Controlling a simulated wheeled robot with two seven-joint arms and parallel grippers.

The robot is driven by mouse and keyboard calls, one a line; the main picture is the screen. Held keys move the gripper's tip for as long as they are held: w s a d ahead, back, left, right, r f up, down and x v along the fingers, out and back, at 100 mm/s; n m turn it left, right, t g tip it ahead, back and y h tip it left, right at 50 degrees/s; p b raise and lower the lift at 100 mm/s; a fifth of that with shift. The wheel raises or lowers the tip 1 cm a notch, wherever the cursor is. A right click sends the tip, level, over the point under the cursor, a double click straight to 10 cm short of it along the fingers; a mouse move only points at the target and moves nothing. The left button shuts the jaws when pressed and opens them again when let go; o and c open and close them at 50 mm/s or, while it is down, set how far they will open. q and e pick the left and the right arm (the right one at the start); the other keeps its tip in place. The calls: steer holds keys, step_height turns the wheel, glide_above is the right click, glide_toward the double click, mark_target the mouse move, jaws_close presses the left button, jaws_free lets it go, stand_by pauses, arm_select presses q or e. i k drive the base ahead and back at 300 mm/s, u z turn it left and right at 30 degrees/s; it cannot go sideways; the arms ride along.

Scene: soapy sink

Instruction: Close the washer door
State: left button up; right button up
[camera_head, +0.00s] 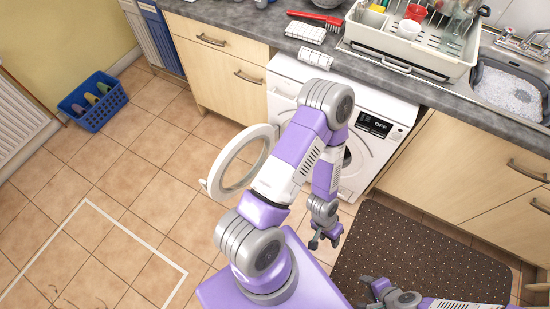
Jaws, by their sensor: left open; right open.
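The white washing machine (381,96) stands under the worktop, its display reading OFF. Its round white door (215,175) is open, swung out to the left of the machine over the floor. My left arm reaches across in front of the machine and hides part of its front and the door's hinge side. My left gripper (325,243) is open, hanging low in front of the machine, to the right of the door and apart from it. My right gripper (365,291) is open at the bottom edge, over the mat's lower left corner, far from the door.
A brown dotted mat (420,250) lies on the tiled floor at right. A blue basket (93,103) stands on the floor at upper left. Wooden cabinets (215,75) flank the machine. A dish rack (405,48) and sink (508,90) are on the worktop. The floor left of the door is clear.

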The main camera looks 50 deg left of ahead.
mark_target(214, 188)
steer(key=z, duration=2)
steer(key=k, duration=2.65)
steer(key=u, duration=1.8)
steer(key=k, duration=0.5)
steer(key=u, duration=0.85)
steer(key=i, duration=0.4)
steer(key=u, duration=0.05)
